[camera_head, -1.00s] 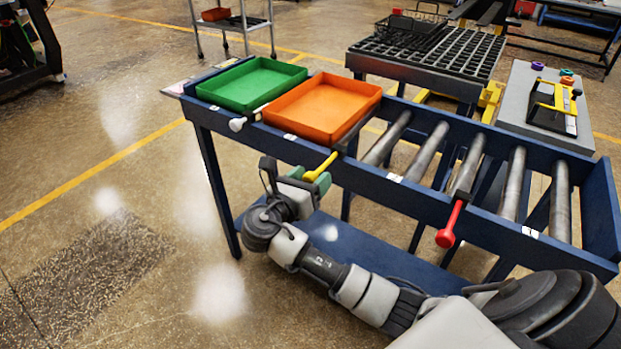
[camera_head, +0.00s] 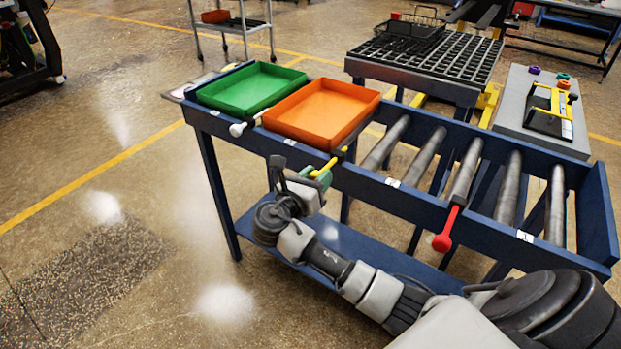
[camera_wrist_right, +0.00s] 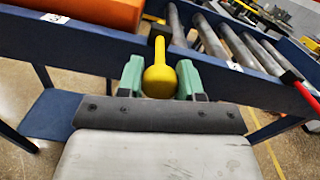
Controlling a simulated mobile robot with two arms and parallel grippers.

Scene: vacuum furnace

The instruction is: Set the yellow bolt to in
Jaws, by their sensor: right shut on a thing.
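The yellow bolt (camera_head: 327,165) sticks out from the front rail of the blue roller table (camera_head: 372,185), just right of the orange tray. In the right wrist view its round yellow knob (camera_wrist_right: 160,82) sits between two green fingertips. My right gripper (camera_head: 319,176) is shut on the knob at the front of the rail. In the right wrist view the gripper (camera_wrist_right: 160,84) has one finger on each side of the knob. The far end of the bolt at the rail is partly hidden. My left gripper is not in view.
A green tray (camera_head: 250,88) and an orange tray (camera_head: 322,110) sit at the left end of the table. A white-knobbed bolt (camera_head: 243,126) and a red bolt (camera_head: 446,229) stick out from the same rail. Bare rollers (camera_head: 464,172) fill the right side.

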